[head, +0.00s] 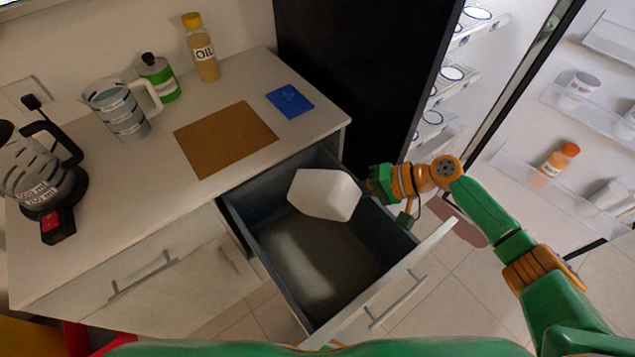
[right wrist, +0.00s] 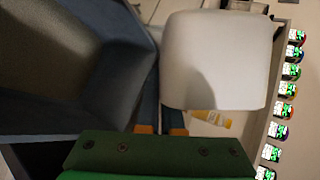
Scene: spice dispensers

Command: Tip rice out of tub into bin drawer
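The white tub (head: 323,194) hangs tilted over the open drawer, a smooth closed face toward the head camera; its opening and contents are hidden. My right gripper (head: 374,186) is at the tub's right side and appears shut on its edge. In the right wrist view the tub (right wrist: 218,58) fills the upper middle, beside my gripper's narrow fingers (right wrist: 160,128). The bin drawer (head: 255,230) has dark walls and is pulled out. A pale streak lies on its floor; I cannot tell whether it is rice or light. My left gripper is not in view.
The counter holds a kettle (head: 50,185), a measuring jug (head: 120,110), a green bottle (head: 160,78), an oil bottle (head: 203,50), a brown board (head: 225,138) and a blue cloth (head: 290,101). An open fridge (head: 470,60) stands behind. Several small jars (right wrist: 283,108) line the right wrist view.

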